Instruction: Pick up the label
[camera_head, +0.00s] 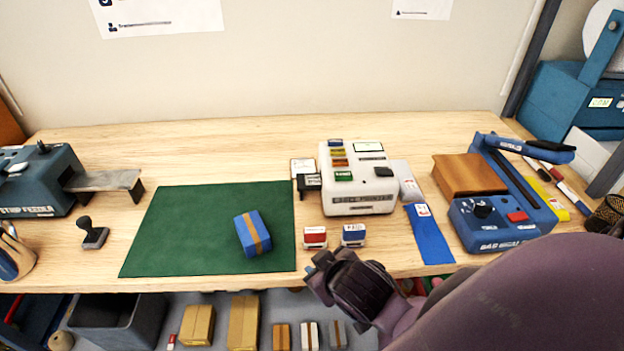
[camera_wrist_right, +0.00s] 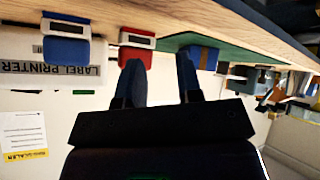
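The white label printer (camera_head: 358,190) stands at the back middle of the table; its front also shows upside down in the right wrist view (camera_wrist_right: 40,72). A small white label-like piece (camera_head: 303,167) lies at its left, above a black part. I cannot tell which piece is the task's label. A red block (camera_head: 315,241) and a blue block (camera_head: 353,238), each with a white printed top, sit in front of the printer. My right gripper (camera_wrist_right: 160,78) is open and empty at the table's front edge, below and near the red block. My left gripper is not in view.
A blue box with a tan band (camera_head: 252,234) lies on the green mat (camera_head: 180,235). A blue strip (camera_head: 429,236) and a blue sealing machine (camera_head: 495,225) are at the right. A stamp (camera_head: 92,234) stands at the left. Cartons (camera_head: 243,322) sit on the shelf below.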

